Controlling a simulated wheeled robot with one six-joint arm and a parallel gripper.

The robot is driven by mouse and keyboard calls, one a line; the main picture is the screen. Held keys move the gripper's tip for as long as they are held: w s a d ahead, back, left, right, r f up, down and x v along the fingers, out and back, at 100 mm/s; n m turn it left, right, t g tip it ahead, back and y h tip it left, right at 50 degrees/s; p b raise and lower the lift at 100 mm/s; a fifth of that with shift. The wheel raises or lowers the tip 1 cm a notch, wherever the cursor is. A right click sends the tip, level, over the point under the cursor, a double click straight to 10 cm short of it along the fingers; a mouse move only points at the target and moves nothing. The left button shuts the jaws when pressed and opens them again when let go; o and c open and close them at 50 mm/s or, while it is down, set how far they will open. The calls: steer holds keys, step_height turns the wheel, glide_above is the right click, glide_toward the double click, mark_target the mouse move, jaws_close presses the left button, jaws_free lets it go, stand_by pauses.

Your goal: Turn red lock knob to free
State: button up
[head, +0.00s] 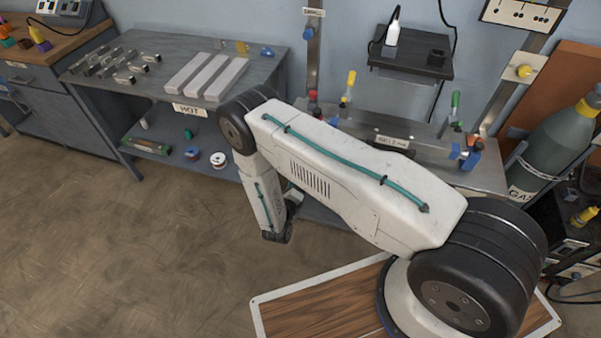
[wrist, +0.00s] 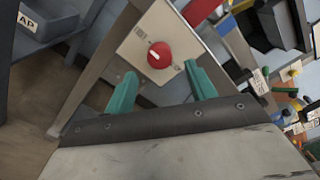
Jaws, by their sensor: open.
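The red lock knob (wrist: 160,54) is on a pale metal plate (wrist: 132,46) in the wrist view. It has a short white mark on its left side, and small dark symbols are printed on the plate around it. My gripper (wrist: 160,70) is open, with one teal finger low on each side of the knob in the picture. The fingers look apart from the knob, and nothing is between them. In the head view my arm folds down in front of the bench. The lock knob and the fingers cannot be made out there.
A grey bench (head: 257,73) with pale bars (head: 206,76) and a HOT label stands behind my arm. A gas cylinder (head: 562,140) stands at the right. The floor (head: 110,230) at the left is clear. A metal strut (wrist: 97,72) runs left of the plate.

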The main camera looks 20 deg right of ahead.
steer(key=v, duration=0.3)
steer(key=shift+s, duration=0.2)
steer(key=shift+f, duration=0.1)
stand_by(0.3)
steer(key=s+d+m+g+h, duration=0.2)
steer(key=s+d+m, duration=0.1)
steer(key=s+d+r+m+g+h, duration=0.1)
steer(key=s+d+r+m+g, duration=0.15)
steer(key=r+m+g, duration=0.4)
steer(key=s+d+r+m+g, duration=0.1)
steer(key=s+r+m+g, duration=0.25)
steer(key=r+m, duration=0.55)
steer(key=s+d+r+m+g+h, duration=0.1)
steer(key=s+d+r+m+g, duration=0.15)
steer(key=r+m+g, duration=0.55)
steer(key=s+r+m+t+y, duration=0.2)
steer(key=s+r+m+y, duration=0.2)
steer(key=r, duration=0.6)
steer(key=s+r+m+t+y, duration=0.2)
steer(key=s+r+m+y, duration=0.3)
steer(key=s+r, duration=0.4)
steer(key=s+r+m+t+y, duration=0.2)
steer(key=s+r+m+y, duration=0.2)
steer(key=r, duration=0.7)
steer(key=s+y, duration=0.1)
steer(key=s, duration=0.1)
steer(key=shift+s+a+r+m+t+y, duration=0.3)
steer(key=shift+a+r+m+t, duration=0.05)
steer(key=shift+a+t, duration=0.05)
